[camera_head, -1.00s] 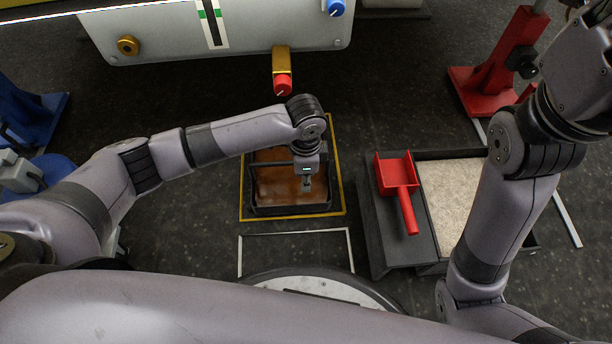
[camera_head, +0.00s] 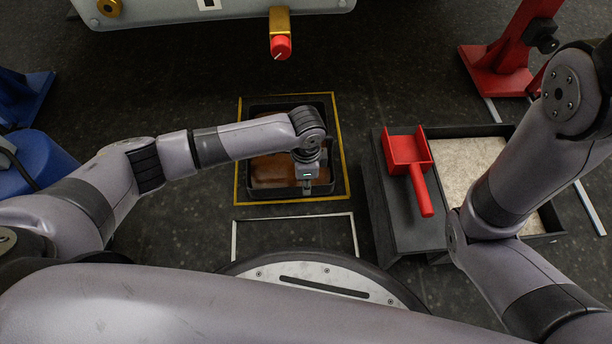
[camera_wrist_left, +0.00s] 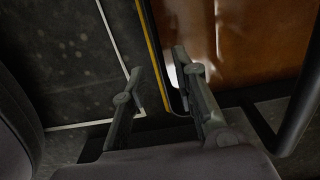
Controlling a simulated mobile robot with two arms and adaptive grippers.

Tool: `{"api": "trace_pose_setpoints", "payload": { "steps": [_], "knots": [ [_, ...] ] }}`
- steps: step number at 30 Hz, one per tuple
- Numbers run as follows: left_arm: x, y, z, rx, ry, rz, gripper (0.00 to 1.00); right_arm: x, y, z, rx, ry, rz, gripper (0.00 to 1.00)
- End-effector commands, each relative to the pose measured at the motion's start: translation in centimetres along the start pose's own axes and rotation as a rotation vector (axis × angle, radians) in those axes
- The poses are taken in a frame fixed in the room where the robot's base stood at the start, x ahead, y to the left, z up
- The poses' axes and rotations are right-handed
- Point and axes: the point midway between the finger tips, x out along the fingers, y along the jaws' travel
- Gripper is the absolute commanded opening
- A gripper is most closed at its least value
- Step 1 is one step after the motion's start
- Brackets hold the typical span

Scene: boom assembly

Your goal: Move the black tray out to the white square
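The black tray (camera_head: 249,182), holding brown liquid, sits on the floor inside a yellow outline. The white square (camera_head: 293,217) is an outline on the floor between the tray and my base, and it is empty. My left gripper (camera_head: 307,188) points down at the tray's near side, toward its right. In the left wrist view its two fingers (camera_wrist_left: 160,88) are apart. One finger is over the tray's inside and the other over the floor beyond the rim. I cannot tell if they touch the wall. My right gripper is out of view.
A red scoop (camera_head: 408,160) lies on a dark stand right of the tray, beside a bin of pale material (camera_head: 465,165). A red valve knob (camera_head: 281,47) hangs from the machine behind the tray. A red stand (camera_head: 500,65) is at the back right.

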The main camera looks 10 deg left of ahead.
Motion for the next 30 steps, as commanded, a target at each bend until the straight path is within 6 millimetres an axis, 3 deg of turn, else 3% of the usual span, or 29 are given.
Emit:
{"api": "trace_pose_setpoints", "payload": {
  "steps": [1, 7, 21, 30],
  "knots": [
    [1.5, 0.0, 0.0, 0.000, 0.000, 0.000, 0.27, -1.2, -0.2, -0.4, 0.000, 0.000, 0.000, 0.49],
    [3.5, 0.0, -0.1, 0.000, 0.001, 0.000, 0.27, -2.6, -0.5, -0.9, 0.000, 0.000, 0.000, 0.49],
    [4.1, 0.0, -0.1, 0.000, 0.001, -0.001, 0.27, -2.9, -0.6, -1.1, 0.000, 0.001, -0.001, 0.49],
    [4.1, 0.0, -0.1, 0.000, 0.001, 0.000, 0.07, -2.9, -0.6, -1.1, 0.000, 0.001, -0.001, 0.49]
  ]
}}
